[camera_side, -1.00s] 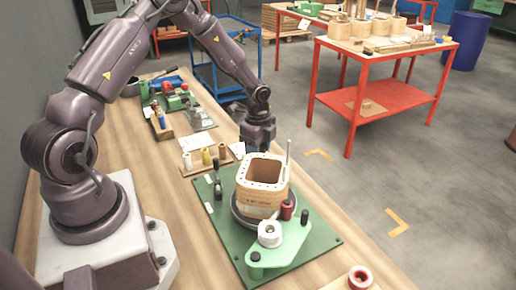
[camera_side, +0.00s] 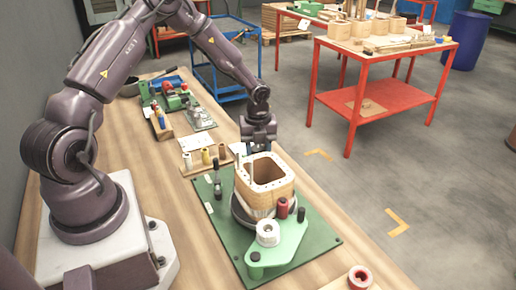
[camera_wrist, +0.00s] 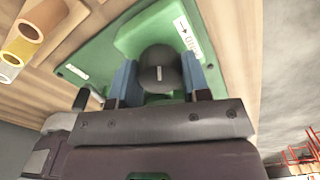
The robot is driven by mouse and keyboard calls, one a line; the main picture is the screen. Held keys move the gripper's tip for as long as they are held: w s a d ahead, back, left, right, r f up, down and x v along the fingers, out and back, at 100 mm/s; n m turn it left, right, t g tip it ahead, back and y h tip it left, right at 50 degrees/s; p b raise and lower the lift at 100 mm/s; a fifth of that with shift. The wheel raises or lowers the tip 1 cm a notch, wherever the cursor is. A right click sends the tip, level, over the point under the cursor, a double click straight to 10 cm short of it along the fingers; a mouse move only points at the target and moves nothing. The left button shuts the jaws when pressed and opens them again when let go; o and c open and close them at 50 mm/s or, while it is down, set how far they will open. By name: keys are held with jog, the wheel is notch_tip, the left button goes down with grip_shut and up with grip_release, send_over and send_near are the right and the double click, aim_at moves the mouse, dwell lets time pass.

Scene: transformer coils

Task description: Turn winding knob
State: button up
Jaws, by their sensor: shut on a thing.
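The winding knob (camera_wrist: 158,68) is dark and round with a light mark on its face. It sits on a green base in the wrist view. My gripper (camera_wrist: 159,78) has its two blue fingers on either side of the knob and is shut on it. In the side view my gripper (camera_side: 258,146) is just behind the wooden coil former (camera_side: 266,190), which hides the knob and the fingertips. The square, hollow former stands on a dark round turntable on the green base plate (camera_side: 318,240).
A wooden rack of small spools (camera_side: 207,160) is to the left. A red spool (camera_side: 360,277) sits at the front right.

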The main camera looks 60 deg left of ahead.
aim_at(258, 148)
jog(key=shift+m, duration=0.6)
dwell(0.3)
jog(key=o, duration=0.9)
notch_tip(258, 148, up, 13)
